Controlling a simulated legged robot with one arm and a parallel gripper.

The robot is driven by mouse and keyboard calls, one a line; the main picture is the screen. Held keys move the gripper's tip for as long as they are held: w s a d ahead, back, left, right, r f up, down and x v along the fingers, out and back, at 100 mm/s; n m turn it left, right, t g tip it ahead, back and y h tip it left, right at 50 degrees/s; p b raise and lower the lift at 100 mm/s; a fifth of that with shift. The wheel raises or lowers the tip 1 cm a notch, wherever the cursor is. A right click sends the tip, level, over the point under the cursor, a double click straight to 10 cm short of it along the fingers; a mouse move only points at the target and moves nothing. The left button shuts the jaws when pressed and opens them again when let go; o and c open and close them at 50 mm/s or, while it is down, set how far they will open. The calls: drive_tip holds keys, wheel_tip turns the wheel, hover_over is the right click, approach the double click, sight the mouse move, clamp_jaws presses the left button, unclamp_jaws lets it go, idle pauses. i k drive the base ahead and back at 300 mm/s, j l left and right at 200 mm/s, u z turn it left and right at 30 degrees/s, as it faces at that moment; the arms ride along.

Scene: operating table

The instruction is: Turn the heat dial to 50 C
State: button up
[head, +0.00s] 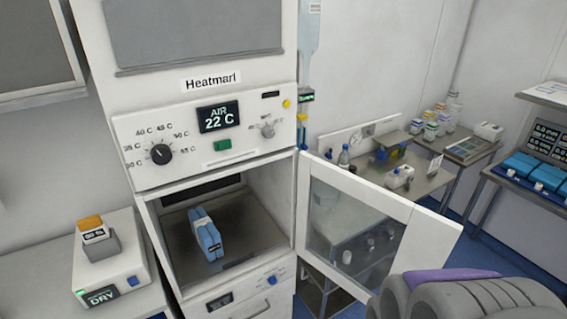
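The heat dial (160,154) is a black round knob on the white front panel of the Heatmarl cabinet (210,83) in the head view. Temperature marks ring it from the lower left over the top to the right. The 50 C mark (181,134) is at the upper right of the knob. The knob's pointer is too small to read surely. The display (218,117) reads AIR 22 C.
The cabinet door (374,214) hangs open to the right, with a blue pack (207,235) inside. A smaller grey knob (267,131) and a green button (222,145) share the panel. A grey ribbed shape (470,298) fills the lower right. The space before the dial looks clear.

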sight(161, 154)
drive_tip(key=u, duration=1.2)
